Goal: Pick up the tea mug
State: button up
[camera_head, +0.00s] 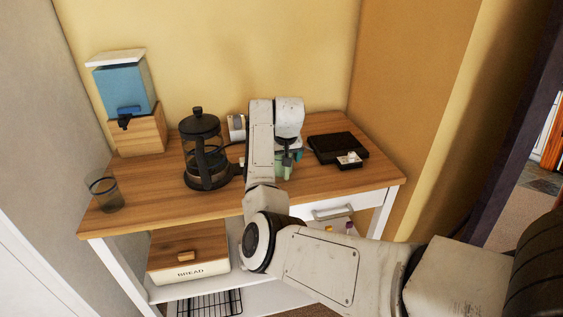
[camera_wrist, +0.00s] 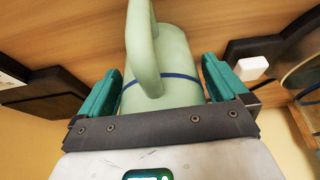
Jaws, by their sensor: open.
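The tea mug is pale green with a dark blue band. In the wrist view the mug (camera_wrist: 183,48) lies between the two teal fingers of my gripper (camera_wrist: 161,66), with its handle towards the camera. The fingers are open, one on either side of the mug; I cannot tell whether either touches it. In the head view the mug (camera_head: 283,169) stands on the wooden counter (camera_head: 315,185), mostly hidden behind my arm. My gripper (camera_head: 290,157) is down at it there, also largely hidden.
A black French press (camera_head: 205,158) stands left of my arm. A black tray (camera_head: 336,146) with a small white item (camera_head: 348,160) lies to the right. A glass (camera_head: 106,195) and a blue dispenser (camera_head: 124,90) are at the left. A bread box (camera_head: 188,251) sits on the shelf below.

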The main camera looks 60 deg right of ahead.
jog(key=c, duration=1.3)
